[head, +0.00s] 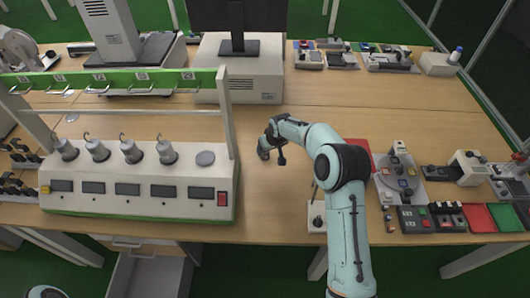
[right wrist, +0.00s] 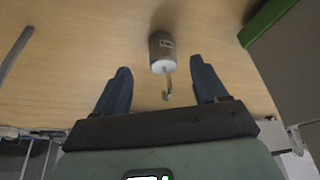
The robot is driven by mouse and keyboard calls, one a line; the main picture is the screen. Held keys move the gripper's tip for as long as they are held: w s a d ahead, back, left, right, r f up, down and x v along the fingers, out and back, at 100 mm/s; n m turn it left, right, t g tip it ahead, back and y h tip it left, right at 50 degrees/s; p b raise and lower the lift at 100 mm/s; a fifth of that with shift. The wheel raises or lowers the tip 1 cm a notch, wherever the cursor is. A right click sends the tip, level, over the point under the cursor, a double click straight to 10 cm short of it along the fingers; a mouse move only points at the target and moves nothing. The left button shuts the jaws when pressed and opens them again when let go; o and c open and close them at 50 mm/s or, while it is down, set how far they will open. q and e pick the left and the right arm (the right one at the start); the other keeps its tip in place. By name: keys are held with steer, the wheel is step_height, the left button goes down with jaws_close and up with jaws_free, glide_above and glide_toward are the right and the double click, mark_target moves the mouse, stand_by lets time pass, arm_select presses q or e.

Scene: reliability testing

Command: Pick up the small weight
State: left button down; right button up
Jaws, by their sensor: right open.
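The small weight (right wrist: 161,48) is a grey cylinder with a pale end and a metal hook. Nothing is held. In the head view my right gripper (head: 270,149) is low over the table, just right of the test rig; the weight is hard to tell apart from it there. My left gripper is not in view.
The test rig (head: 140,200) has several hooked weights (head: 131,151), a bare round pad (head: 205,158) and a green-topped frame (head: 120,80) whose post stands close by. A monitor (head: 238,25) is behind. Trays and small devices are on the right; the back-right middle is clear.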

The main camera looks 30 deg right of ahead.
steer(key=w+f, duration=0.1)
steer(key=f, duration=0.1)
steer(key=w+f+p, duration=0.1)
steer(key=w+f, duration=0.1)
steer(key=shift+w+f+p, duration=0.1)
steer(key=shift+w+p, duration=0.05)
steer(key=shift+p, duration=0.15)
steer(key=shift+w+f, duration=0.1)
steer(key=shift+f, duration=0.35)
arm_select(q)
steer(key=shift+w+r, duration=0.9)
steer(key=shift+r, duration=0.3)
arm_select(e)
jaws_close()
steer(key=shift+r, duration=0.1)
